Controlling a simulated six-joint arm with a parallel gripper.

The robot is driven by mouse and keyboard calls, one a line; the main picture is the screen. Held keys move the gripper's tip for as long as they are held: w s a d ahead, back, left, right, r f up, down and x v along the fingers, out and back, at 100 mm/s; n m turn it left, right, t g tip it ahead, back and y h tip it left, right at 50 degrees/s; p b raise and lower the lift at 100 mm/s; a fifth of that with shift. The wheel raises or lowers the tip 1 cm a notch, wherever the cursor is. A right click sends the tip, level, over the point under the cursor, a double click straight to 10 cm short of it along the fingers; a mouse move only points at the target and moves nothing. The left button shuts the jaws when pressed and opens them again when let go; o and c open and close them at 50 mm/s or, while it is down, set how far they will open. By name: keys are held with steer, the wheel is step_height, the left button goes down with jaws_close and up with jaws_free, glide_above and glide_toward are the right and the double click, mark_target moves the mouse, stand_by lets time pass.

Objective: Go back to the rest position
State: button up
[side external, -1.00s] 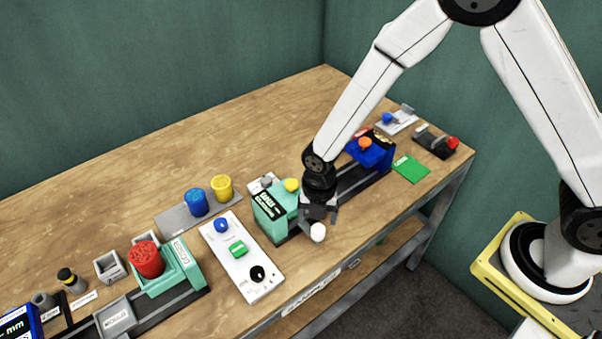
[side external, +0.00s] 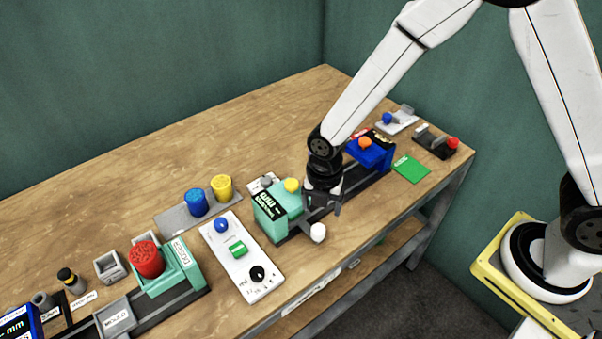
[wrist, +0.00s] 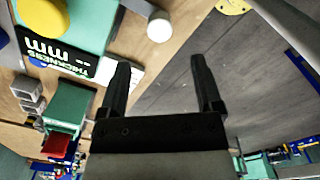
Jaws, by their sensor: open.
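My gripper (side external: 322,204) hangs just above the front edge of the bench in the side view, beside the teal thickness gauge (side external: 270,212) and close to the white round knob (side external: 318,233). In the wrist view my gripper (wrist: 165,85) has its two dark fingers spread apart with nothing between them. The wrist view also shows the white knob (wrist: 159,29) beyond the left finger, and the teal gauge's black "THICKNESS mm" display (wrist: 62,50) at the upper left. The knob and the fingers look apart.
A white control panel (side external: 241,262) with blue, green and black controls lies left of the gauge. Blue (side external: 196,202) and yellow (side external: 221,187) cylinders stand on a grey plate. A blue device (side external: 371,152) and green pad (side external: 411,169) are to the right. The back of the bench is clear.

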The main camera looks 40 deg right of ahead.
steer(key=s+d+r+m+t, duration=0.1)
steer(key=s+d+r+m, duration=0.3)
steer(key=d+m, duration=0.3)
steer(key=s+d+r+m+t, duration=0.1)
steer(key=s+d+r+m, duration=0.3)
steer(key=m, duration=1.4)
steer(key=d+r, duration=0.2)
steer(key=d, duration=0.1)
steer(key=shift+r+m, duration=0.25)
steer(key=shift+m, duration=0.05)
